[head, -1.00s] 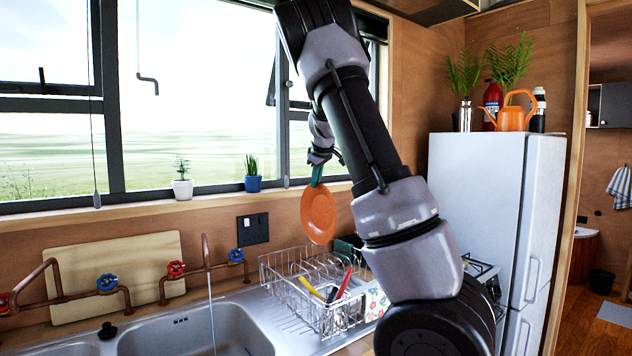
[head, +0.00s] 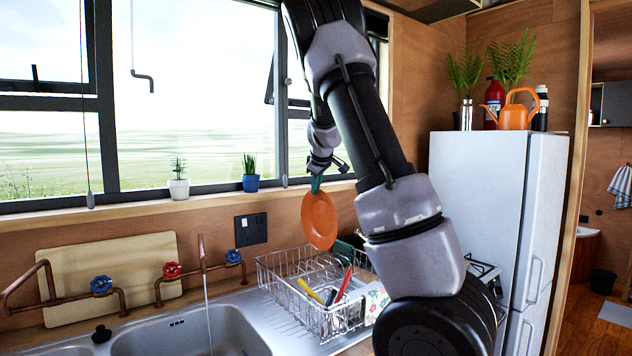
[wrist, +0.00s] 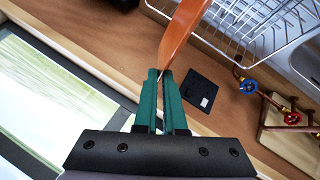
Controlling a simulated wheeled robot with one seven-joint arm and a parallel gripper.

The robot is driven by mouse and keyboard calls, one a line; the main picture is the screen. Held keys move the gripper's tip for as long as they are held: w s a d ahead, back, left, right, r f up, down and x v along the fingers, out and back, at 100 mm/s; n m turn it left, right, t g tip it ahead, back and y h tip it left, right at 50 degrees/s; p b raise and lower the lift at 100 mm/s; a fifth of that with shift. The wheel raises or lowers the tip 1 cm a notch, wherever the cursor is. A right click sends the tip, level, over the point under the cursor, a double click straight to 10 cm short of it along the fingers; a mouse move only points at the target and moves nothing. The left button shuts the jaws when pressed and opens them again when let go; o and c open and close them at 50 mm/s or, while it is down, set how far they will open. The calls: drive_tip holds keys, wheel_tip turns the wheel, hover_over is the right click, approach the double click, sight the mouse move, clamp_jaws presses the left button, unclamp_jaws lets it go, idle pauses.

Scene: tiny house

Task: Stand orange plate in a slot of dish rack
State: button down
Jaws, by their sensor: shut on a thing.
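The orange plate (head: 319,220) hangs on edge below my gripper (head: 316,184), held by its upper rim. In the wrist view the green fingers (wrist: 161,75) are shut on the rim of the plate (wrist: 181,45). The rack also shows in the wrist view (wrist: 235,38), to the right of the plate.
The rack holds a yellow-handled utensil (head: 310,291), a red-handled one (head: 343,284) and a dark green item (head: 347,251). The sink (head: 190,335) with running water is at left. Potted plants (head: 250,180) stand on the window sill behind. A white fridge (head: 480,210) is at right.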

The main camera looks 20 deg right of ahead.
drive_tip(key=shift+f, duration=1.45)
drive_tip(key=shift+f, duration=4.25)
drive_tip(key=c, duration=0.9)
unclamp_jaws()
drive_tip(key=shift+s, duration=0.1)
approach(316, 219)
drive_tip(key=shift+s+a+r, duration=0.25)
drive_tip(key=shift+s+a, duration=0.05)
drive_tip(key=shift+s, duration=0.45)
drive_tip(key=shift+s+a+r, duration=0.25)
drive_tip(key=shift+s, duration=0.5)
drive_tip(key=shift+s+a+r, duration=0.25)
drive_tip(key=shift+s+a, duration=0.05)
drive_tip(key=shift+s, duration=0.4)
